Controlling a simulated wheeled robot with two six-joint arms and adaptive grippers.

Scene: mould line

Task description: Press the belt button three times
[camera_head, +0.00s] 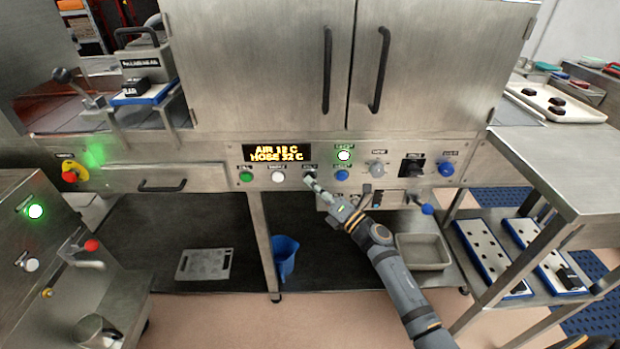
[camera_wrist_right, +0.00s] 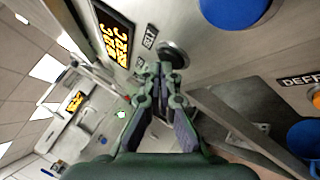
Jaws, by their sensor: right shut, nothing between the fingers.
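The belt button is a round black button on the steel control panel (camera_head: 215,177), under the dark display; it shows in the head view (camera_head: 309,174). In the right wrist view the black button (camera_wrist_right: 174,52) sits just beyond the fingertips, beside a small label that appears to read BELT. My right gripper (camera_head: 313,184) is shut and empty, its tips at or very near the button's face; I cannot tell whether they touch. It also shows in the right wrist view (camera_wrist_right: 160,70). My left gripper is not in view.
Cabinet doors (camera_head: 430,60) stand above; a grey bin (camera_head: 423,251) is below.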

